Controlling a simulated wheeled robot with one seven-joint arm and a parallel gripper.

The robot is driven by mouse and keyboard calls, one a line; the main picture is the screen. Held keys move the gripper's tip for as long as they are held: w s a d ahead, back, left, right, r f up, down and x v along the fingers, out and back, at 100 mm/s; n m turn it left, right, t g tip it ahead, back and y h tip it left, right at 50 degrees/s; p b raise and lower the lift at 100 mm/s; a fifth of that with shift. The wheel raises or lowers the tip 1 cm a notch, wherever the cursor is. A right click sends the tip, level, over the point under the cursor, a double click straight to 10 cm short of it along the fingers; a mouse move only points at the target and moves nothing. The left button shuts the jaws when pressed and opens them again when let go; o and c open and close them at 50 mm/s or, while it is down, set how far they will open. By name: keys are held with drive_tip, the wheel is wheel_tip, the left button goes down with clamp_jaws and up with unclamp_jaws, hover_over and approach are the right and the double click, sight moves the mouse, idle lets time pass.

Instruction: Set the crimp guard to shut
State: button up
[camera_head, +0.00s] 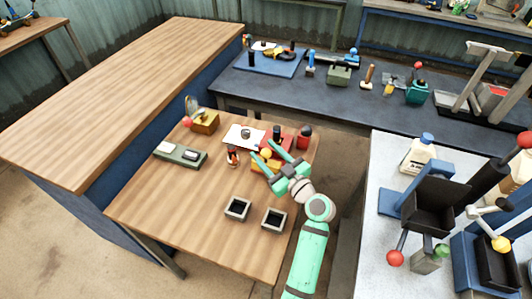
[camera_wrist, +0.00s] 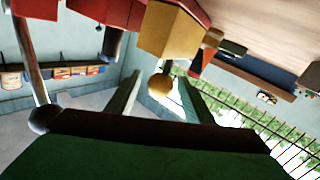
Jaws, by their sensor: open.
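No part carries a label, so I cannot tell for sure which is the crimp guard. A yellow block (camera_wrist: 169,32) with a round yellow knob (camera_wrist: 160,85) shows upper centre in the wrist view; the knob also shows in the head view (camera_head: 265,153). My gripper (camera_head: 268,156) is open around or just short of this knob on the wooden table; in the wrist view its fingers (camera_wrist: 160,92) stand on either side, with gaps visible. A brass-coloured box (camera_head: 205,122) with a raised plate and red knob (camera_head: 187,122) stands at the table's back left.
A red block (camera_head: 279,137) and dark-red cylinder (camera_head: 304,138) stand close behind my gripper. A small red-and-black bottle (camera_head: 233,155) stands left of it. Two dark square trays (camera_head: 237,209) (camera_head: 273,219) lie in front. A green-grey tray (camera_head: 180,155) lies left. The table's front left is clear.

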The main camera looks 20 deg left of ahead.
drive_tip(key=shift+c, duration=0.2)
clamp_jaws()
drive_tip(key=shift+w+d, duration=0.1)
drive_tip(key=shift+w, duration=2)
drive_tip(key=shift+o, duration=0.2)
unclamp_jaws()
drive_tip(key=shift+d, duration=0.1)
drive_tip(key=v, duration=1)
drive_tip(key=shift+s+d, duration=0.2)
drive_tip(key=shift+d, duration=0.1)
